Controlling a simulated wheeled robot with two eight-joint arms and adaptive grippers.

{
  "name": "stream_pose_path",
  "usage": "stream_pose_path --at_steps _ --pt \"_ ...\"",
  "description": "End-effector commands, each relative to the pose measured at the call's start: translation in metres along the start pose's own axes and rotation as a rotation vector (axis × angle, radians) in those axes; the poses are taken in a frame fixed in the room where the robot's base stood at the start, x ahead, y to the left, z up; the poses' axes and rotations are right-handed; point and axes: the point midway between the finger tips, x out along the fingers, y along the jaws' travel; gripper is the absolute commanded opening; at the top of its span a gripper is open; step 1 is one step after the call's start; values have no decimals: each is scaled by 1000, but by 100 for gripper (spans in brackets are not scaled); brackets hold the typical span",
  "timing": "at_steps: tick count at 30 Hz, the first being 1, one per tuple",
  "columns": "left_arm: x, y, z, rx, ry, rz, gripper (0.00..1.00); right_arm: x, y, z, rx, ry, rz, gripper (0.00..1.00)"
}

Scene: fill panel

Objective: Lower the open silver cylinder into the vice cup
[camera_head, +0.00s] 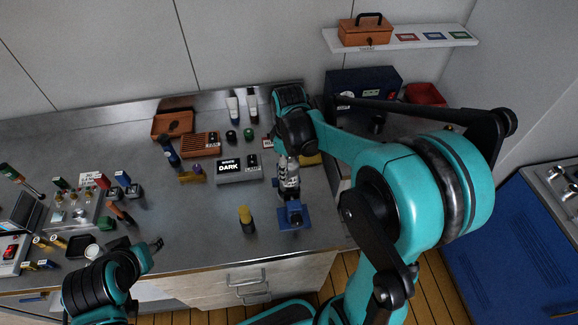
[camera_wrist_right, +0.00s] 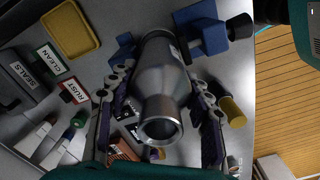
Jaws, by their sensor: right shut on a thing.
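The silver cylinder (camera_wrist_right: 163,75) fills the middle of the right wrist view, with its open round mouth facing the camera. My right gripper (camera_head: 289,184) is shut on it, one finger on each side. In the head view the gripper hangs just above and behind the blue vice (camera_head: 291,217), near the counter's front edge. The vice also shows in the right wrist view (camera_wrist_right: 205,36), beyond the cylinder's far end. Whether the cylinder touches the vice cup is hidden. My left gripper (camera_head: 154,245) is at the front left of the counter; its jaws are too small to read.
A yellow-topped cylinder (camera_head: 246,219) stands just left of the vice. A grey box marked DARK (camera_head: 238,176) lies behind it. Several bottles, trays and small parts crowd the left of the counter. The counter's middle left is fairly clear.

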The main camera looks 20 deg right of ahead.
Motion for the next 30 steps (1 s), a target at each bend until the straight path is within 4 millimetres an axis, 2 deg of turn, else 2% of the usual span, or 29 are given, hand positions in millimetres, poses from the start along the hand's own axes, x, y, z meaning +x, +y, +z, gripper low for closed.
stream_pose_path --at_steps 30 --pt "16 0 12 0 0 0 40 25 0 0 0 0 0 0"
